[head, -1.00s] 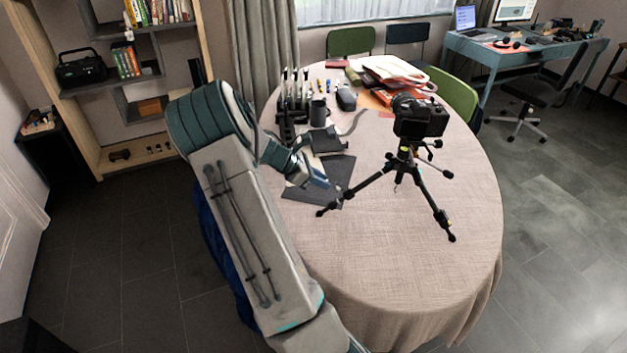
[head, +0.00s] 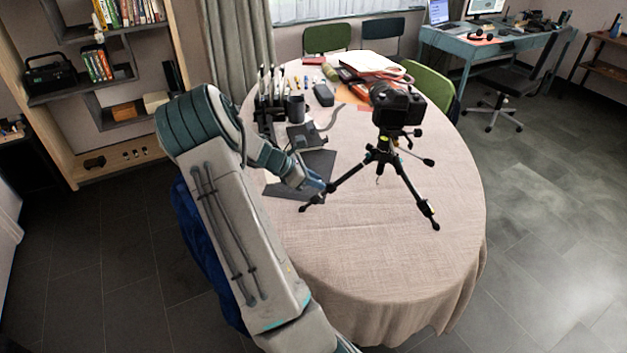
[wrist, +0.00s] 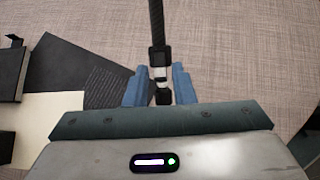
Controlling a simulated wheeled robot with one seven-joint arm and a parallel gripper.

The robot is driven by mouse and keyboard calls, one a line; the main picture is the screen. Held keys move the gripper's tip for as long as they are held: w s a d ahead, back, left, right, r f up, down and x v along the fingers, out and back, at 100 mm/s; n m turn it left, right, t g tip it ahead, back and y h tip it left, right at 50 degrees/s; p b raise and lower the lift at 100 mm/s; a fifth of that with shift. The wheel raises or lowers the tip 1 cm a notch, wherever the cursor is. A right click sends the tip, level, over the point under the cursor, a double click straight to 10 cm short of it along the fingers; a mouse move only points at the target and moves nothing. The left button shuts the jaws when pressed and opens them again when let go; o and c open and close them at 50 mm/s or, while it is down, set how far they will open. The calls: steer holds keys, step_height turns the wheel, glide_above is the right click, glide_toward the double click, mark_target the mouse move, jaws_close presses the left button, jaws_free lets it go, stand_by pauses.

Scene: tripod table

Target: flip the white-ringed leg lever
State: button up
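The black tripod (head: 384,152) stands on the table with its legs spread and a camera (head: 397,104) on top. Its left leg reaches down toward my gripper (head: 322,186). In the wrist view this dark leg (wrist: 157,25) comes down from the top, with black clamp parts (wrist: 160,55) and a white ring (wrist: 160,73) near its lower end. My gripper (wrist: 158,78) is open, one blue finger on each side of the ringed section, with gaps between. The exact lever flap and its position are too small to tell.
A dark mat (head: 312,172) lies left of the leg under my arm. A mug (head: 295,106), a pen stand and a grey lamp-like arm stand behind it. The front and right of the tablecloth (head: 390,270) are clear.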

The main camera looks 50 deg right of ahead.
steer(key=c, duration=0.4)
steer(key=shift+o, duration=0.2)
steer(key=shift+o, duration=0.2)
steer(key=shift+s+d+r+p, duration=0.2)
steer(key=shift+d+r+p, duration=0.2)
steer(key=shift+r+p, duration=0.4)
stand_by(0.7)
steer(key=shift+s+d+r+p, duration=0.2)
steer(key=shift+d+p, duration=0.1)
steer(key=shift+p, duration=0.15)
steer(key=shift+c, duration=0.2)
stand_by(0.5)
steer(key=shift+f, duration=0.1)
jaws_close()
steer(key=shift+o, duration=1)
jaws_free()
